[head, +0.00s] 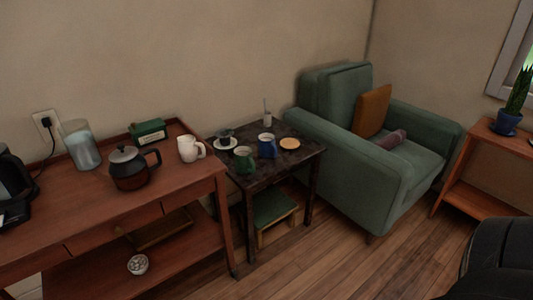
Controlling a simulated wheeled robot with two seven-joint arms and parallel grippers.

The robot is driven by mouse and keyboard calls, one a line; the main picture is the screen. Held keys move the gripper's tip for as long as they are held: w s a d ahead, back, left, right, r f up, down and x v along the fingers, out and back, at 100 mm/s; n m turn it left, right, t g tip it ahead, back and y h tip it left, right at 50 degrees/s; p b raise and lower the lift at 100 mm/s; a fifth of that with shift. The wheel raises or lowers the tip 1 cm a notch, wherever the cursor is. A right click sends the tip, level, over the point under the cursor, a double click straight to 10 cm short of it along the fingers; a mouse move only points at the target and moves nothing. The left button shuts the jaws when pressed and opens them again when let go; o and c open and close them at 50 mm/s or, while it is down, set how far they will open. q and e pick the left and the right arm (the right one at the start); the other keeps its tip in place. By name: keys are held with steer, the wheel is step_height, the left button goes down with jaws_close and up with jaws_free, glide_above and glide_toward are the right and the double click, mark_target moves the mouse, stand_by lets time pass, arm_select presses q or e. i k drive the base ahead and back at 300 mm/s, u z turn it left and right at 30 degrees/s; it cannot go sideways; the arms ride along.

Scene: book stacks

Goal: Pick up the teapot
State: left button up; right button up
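The teapot (129,172) stands upright on the reddish-brown wooden side table (195,183) at the left of the head view. It has a dark, glossy body, a grey lid with a knob, and a black handle on its right side. A white mug (189,149) stands to its right, and a glass jar (80,146) to its left. Neither of my grippers shows in this view.
A green box (148,132) sits behind the teapot. A black appliance (14,190) stands at the left edge. A dark small table (266,172) holds cups, beside a green armchair (340,160). Wooden floor (330,255) lies open in front.

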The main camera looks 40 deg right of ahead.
mark_target(132, 174)
steer(key=z, duration=1.5)
steer(key=i, duration=1.3)
steer(key=u, duration=2)
